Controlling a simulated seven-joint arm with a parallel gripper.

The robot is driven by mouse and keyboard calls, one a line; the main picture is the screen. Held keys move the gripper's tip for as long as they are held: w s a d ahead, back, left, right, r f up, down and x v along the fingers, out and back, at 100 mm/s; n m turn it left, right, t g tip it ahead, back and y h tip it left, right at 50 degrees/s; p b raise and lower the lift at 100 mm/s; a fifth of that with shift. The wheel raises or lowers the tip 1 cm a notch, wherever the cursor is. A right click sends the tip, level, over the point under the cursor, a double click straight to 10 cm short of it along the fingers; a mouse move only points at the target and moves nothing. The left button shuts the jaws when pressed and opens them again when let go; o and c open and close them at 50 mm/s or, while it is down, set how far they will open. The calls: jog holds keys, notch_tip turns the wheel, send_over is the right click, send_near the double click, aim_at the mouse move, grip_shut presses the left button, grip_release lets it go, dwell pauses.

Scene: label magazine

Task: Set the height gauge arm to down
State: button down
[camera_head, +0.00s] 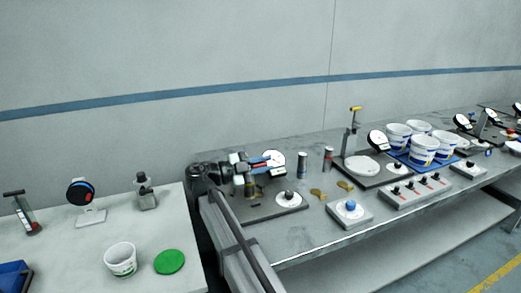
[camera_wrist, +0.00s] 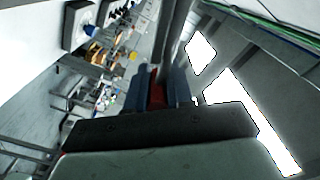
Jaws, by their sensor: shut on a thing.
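My gripper (camera_head: 262,161) is at the near end of the grey bench, beside a white dial (camera_head: 274,157) on a stand with a dark base plate (camera_head: 266,209). In the wrist view my gripper (camera_wrist: 155,88) has two blue fingers shut on a red piece (camera_wrist: 157,92). The red piece looks like the handle of the height gauge arm, and a dark bar runs up beyond it. My gripper and wrist hide most of the stand in the head view, so I cannot tell the arm's exact angle.
A similar stand with a yellow handle (camera_head: 355,109) is farther right. White buckets (camera_head: 423,150) stand on a blue tray. A control box with a blue knob (camera_head: 350,206) is near the front edge. A white table (camera_head: 190,262) at left holds a cup (camera_head: 120,260) and a green disc (camera_head: 169,262).

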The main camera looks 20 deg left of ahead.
jog(key=shift+s+d+f, duration=0.15)
jog(key=shift+f, duration=2.1)
jog(key=c, duration=1.3)
grip_release()
jog(key=shift+o, duration=1.2)
jog(key=shift+s, duration=0.1)
